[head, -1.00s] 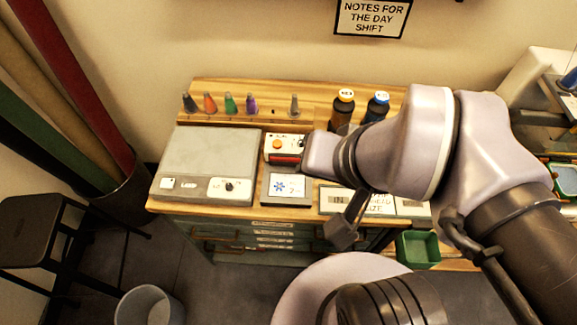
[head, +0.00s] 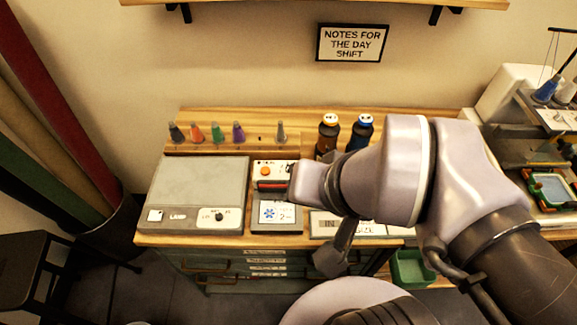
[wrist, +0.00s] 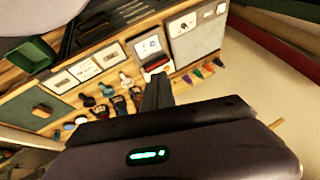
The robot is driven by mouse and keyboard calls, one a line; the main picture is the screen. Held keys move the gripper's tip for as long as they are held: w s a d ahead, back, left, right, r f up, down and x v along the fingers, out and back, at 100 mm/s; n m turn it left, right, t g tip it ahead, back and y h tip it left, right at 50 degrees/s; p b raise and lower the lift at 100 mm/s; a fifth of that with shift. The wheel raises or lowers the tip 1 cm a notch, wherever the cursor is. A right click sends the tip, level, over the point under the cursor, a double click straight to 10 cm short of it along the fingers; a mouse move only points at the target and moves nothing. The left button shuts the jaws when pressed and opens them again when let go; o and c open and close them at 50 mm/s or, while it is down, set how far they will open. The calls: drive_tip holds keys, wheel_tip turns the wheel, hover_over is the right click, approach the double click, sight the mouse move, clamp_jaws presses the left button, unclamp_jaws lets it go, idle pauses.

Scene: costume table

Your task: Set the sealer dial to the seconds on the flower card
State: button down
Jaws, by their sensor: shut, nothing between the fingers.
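The flower card (head: 277,213) has a blue flower-like mark and small print, with what looks like a 2 in the head view; the rest is too small to read. It also shows in the wrist view (wrist: 148,46). Just behind it is a small white unit (head: 265,171) with an orange button and a red strip, likely the sealer. My arm covers its right side in the head view, and I cannot make out its dial setting. My gripper (wrist: 160,79) is shut and empty in the wrist view, its fingertips appearing close to the unit (wrist: 155,64).
A grey lamp box (head: 203,180) with a black knob stands left of the card. Several coloured cones (head: 217,133) line the back ledge. Two dark bottles (head: 360,134) stand behind my arm. A green bin (head: 410,267) sits below the table's right front.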

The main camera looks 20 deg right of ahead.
drive_tip(key=c, duration=1.9)
unclamp_jaws()
drive_tip(key=shift+r, duration=0.1)
drive_tip(key=shift+c, duration=0.2)
drive_tip(key=o, duration=0.6)
drive_tip(key=w+r, duration=0.1)
drive_tip(key=w+r+n+p, duration=0.1)
drive_tip(key=w, duration=0.1)
drive_tip(key=w+r+n+g+p, duration=0.1)
drive_tip(key=shift+w+d, duration=0.3)
drive_tip(key=shift+d, duration=0.05)
drive_tip(key=w+d+f+n+g+h+p, duration=0.1)
drive_tip(key=w+d+f+n+g+p, duration=0.25)
drive_tip(key=w, duration=0.65)
drive_tip(key=w+f+n+g+h+p, duration=0.1)
drive_tip(key=w+f+n+p, duration=0.1)
drive_tip(key=w+f+n, duration=0.6)
drive_tip(key=f+m+b, duration=0.1)
drive_tip(key=f+b, duration=0.1)
drive_tip(key=f, duration=0.3)
drive_tip(key=w+f+m+b, duration=0.1)
drive_tip(key=f+b, duration=0.1)
drive_tip(key=f, duration=0.2)
drive_tip(key=f+m+b, duration=0.1)
drive_tip(key=f+b, duration=0.1)
drive_tip(key=f, duration=0.3)
drive_tip(key=shift+w+a+f, duration=0.15)
drive_tip(key=shift+w+f, duration=0.2)
